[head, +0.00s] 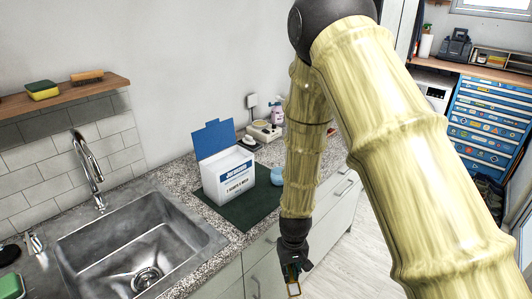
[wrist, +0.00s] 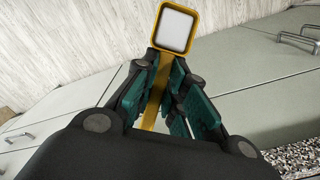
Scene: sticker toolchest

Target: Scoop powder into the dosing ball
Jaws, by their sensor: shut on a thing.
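My gripper (head: 291,271) hangs in front of the cabinets, past the counter's front edge. In the wrist view, my gripper (wrist: 167,95) is shut on the handle of a yellow scoop (wrist: 149,116). The scoop's square cup has a flat white inside that looks like powder, though I cannot tell its depth. The scoop (head: 294,289) also shows below my gripper in the head view. A white powder box (head: 230,182) stands on a dark green mat with its blue lid (head: 214,139) up. The light blue dosing ball (head: 277,177) sits right of the box, partly hidden by my arm.
The dark green mat (head: 237,211) lies on the speckled counter. A steel sink (head: 140,245) with a tap (head: 87,165) is at the left. Small items, including a pink-and-white bottle (head: 277,116), stand behind the box. Cabinet handles (wrist: 300,40) stick out near the scoop.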

